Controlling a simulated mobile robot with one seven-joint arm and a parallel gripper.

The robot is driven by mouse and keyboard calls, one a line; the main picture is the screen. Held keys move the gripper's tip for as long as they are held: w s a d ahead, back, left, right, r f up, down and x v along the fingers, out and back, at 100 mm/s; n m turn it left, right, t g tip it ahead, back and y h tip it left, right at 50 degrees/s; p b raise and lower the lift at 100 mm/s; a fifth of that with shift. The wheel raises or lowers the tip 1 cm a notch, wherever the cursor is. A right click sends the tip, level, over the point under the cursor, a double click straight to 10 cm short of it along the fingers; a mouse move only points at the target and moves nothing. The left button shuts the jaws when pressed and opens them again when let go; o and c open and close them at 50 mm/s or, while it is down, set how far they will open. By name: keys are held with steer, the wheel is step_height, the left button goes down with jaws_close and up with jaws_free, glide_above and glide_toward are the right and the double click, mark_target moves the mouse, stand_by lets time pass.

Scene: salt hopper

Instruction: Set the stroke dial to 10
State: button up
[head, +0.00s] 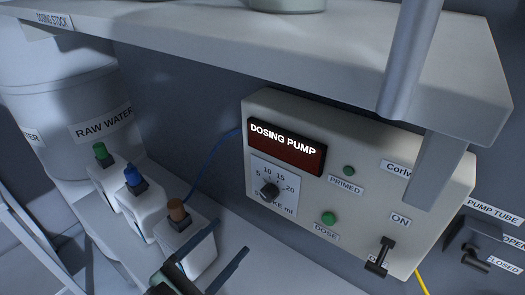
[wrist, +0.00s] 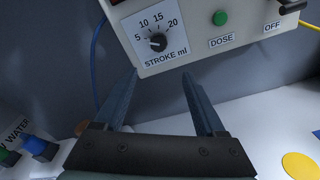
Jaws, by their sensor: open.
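The stroke dial (head: 269,191) is a dark round knob on a white scale plate on the dosing pump's front, with marks 5, 10, 15 and 20. It also shows in the wrist view (wrist: 157,42), where a small pale mark seems to sit on its left side, near the low end; the exact setting is too small to tell. My gripper (wrist: 159,76) is open and empty, its two dark blue fingers apart below the dial and not touching it. In the head view, my gripper (head: 211,262) is at the bottom edge, below and left of the dial.
The dosing pump (head: 357,178) stands under a shelf (head: 300,40). It carries a green DOSE button (head: 329,218) and a black ON/OFF lever (head: 380,257). White containers with green, blue (head: 133,176) and brown caps stand at left. A blue tube (head: 205,160) runs into the pump's left side.

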mark_target(266, 197)
steer(key=w+d+p, duration=0.1)
steer(key=w+d, duration=0.1)
steer(key=w, duration=0.1)
steer(key=w+d+n+p, duration=0.1)
steer(key=w+d+p, duration=0.1)
steer(key=w, duration=0.1)
steer(key=w+d+r+n+p, duration=0.1)
steer(key=w+d, duration=0.2)
steer(key=w, duration=0.1)
steer(key=shift+h+p, duration=0.3)
steer(key=shift+h, duration=0.1)
steer(key=shift+s, duration=0.1)
steer(key=shift+c, duration=0.3)
jaws_close()
